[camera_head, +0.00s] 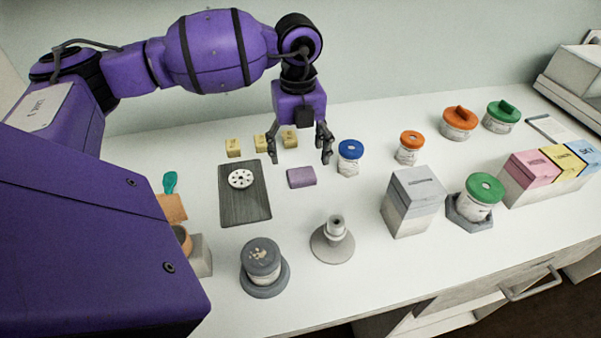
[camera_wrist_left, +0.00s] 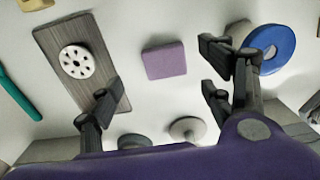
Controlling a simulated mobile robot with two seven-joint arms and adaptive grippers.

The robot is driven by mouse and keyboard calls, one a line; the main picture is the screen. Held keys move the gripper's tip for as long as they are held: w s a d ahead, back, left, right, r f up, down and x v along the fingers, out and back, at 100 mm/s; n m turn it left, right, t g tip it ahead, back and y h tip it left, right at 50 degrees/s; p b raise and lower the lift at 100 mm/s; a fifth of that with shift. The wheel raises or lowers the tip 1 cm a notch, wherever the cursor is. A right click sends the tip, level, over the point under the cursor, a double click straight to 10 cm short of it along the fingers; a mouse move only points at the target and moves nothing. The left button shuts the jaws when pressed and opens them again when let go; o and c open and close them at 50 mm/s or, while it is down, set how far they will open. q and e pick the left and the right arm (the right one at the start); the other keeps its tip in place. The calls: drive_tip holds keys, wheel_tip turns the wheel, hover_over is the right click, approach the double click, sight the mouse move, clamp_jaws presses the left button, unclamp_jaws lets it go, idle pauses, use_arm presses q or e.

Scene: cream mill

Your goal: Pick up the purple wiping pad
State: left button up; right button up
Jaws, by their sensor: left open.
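The purple wiping pad (camera_head: 301,177) lies flat on the white counter, just right of the dark grey board. It also shows in the left wrist view (camera_wrist_left: 164,60), beyond the fingertips and between their lines. My left gripper (camera_head: 299,160) hangs pointing down above the pad, open and empty. Its two fingers stand wide apart in the left wrist view (camera_wrist_left: 160,75), with the pad clear of both. My right gripper is in neither view.
A blue-lidded jar (camera_head: 350,158) stands close to the right finger. The grey board (camera_head: 245,208) with a white holed disc (camera_head: 241,179) lies left. Yellow blocks (camera_head: 261,143) sit behind. A grey stand (camera_head: 332,243) is in front. Bare counter surrounds the pad.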

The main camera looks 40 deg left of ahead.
sight(302, 174)
use_arm(q)
drive_tip(key=f, duration=0.2)
drive_tip(key=d+f, duration=0.1)
drive_tip(key=f, duration=0.1)
drive_tip(key=shift+f+p, duration=0.3)
drive_tip(key=shift+p, duration=0.05)
drive_tip(key=shift+f, duration=0.6)
drive_tip(key=c, duration=0.9)
